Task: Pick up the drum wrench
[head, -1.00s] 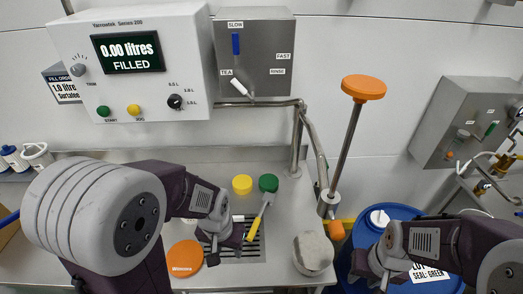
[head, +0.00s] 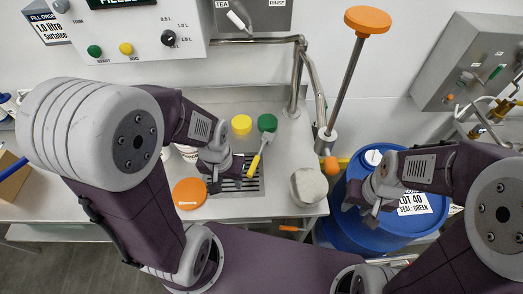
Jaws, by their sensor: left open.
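A tool with a yellow handle and pale head (head: 258,158) lies on the steel bench over the drain grate. A slim orange-handled tool (head: 290,228) shows by the bench's front edge. I cannot tell which of them is the drum wrench. My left gripper (head: 227,177) is open and empty above the grate, just left of the yellow-handled tool and apart from it. My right gripper (head: 363,206) is open and empty above the left part of the blue drum (head: 345,228), which is partly hidden by my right arm.
Yellow (head: 241,124) and green (head: 267,122) caps stand at the back of the bench. An orange disc (head: 189,193) lies at its front, a pale round lump (head: 308,185) at its right end. An orange-topped rod (head: 367,20) rises beside the bent pipe (head: 303,75).

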